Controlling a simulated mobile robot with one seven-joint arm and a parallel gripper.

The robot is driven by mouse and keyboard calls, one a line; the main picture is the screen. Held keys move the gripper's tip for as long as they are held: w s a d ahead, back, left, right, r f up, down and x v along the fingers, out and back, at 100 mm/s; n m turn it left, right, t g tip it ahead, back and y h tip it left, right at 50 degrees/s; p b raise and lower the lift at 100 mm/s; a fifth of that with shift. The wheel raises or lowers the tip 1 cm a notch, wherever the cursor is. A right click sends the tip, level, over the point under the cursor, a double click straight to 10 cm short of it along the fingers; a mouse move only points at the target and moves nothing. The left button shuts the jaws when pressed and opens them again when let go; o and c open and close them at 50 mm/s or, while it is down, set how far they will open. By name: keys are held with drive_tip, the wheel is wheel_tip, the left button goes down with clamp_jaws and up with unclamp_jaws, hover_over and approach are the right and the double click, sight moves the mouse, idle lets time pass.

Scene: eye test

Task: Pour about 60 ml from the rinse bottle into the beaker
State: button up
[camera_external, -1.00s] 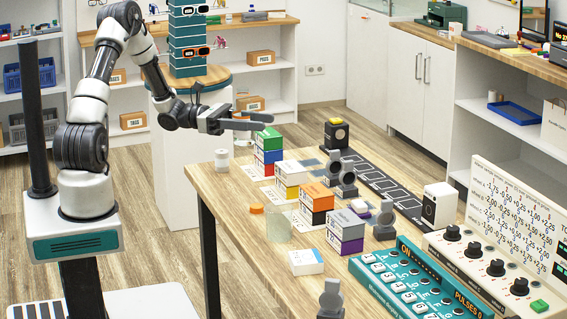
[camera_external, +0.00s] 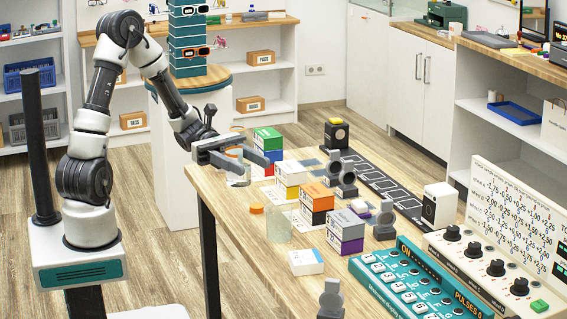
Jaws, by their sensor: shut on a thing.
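My gripper (camera_external: 262,160) is over the far left part of the table. It is shut on the rinse bottle (camera_external: 238,179), a small, pale bottle with some orange near its top. The fingers and wrist hide much of it. I cannot tell its tilt, its fill level or whether its base touches the table. The beaker (camera_external: 279,226) is clear and stands upright on the table, nearer the camera and to the right of my gripper. I cannot make out any liquid in it. No stream shows between bottle and beaker.
An orange cap (camera_external: 256,209) lies just left of the beaker. Coloured box stacks, including a purple-and-grey stack (camera_external: 345,231), stand close to its right. A small white box (camera_external: 306,262) lies in front. A teal button panel (camera_external: 407,287) fills the right front.

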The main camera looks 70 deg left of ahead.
drive_tip(key=shift+g, duration=0.3)
drive_tip(key=f, duration=0.9)
drive_tip(key=s+d+f, duration=0.1)
drive_tip(key=f, duration=0.3)
drive_tip(key=shift+d+f, duration=0.1)
drive_tip(key=shift+f, duration=0.3)
drive_tip(key=shift+r, duration=0.1)
